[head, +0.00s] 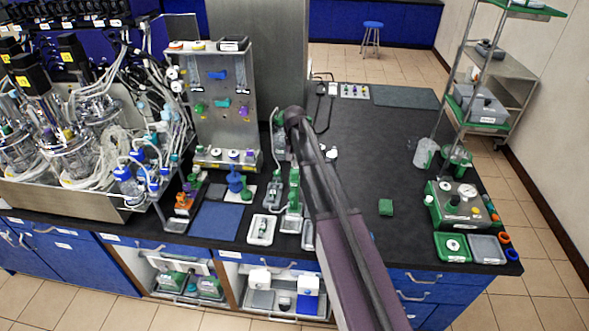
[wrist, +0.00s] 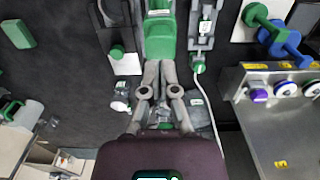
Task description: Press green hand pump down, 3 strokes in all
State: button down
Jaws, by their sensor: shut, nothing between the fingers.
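The green hand pump (head: 246,188) stands beside a blue pump (head: 236,180) on a white plate left of my arm. My gripper (wrist: 159,66) is shut and empty. Its fingertips appear over or close to a green-topped device (wrist: 162,38), well to the left of the pump; whether they touch it I cannot tell. In the head view my arm hides the fingertips.
A steel panel (head: 222,95) with coloured knobs and valves stands behind the pumps. Glass bioreactors (head: 62,140) crowd the left. A small green block (head: 386,207) lies right of my arm, on otherwise open dark bench. A white tray (head: 262,230) sits near the front edge.

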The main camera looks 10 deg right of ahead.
aim_at(294, 171)
jog(key=shift+f+b, duration=0.45)
jog(key=shift+b, duration=0.05)
dwell(0.4)
jog(key=shift+f+b, duration=1.9)
jog(key=shift+r, duration=0.25)
jog(key=shift+r+p, duration=2.15)
jog(key=shift+p, duration=0.25)
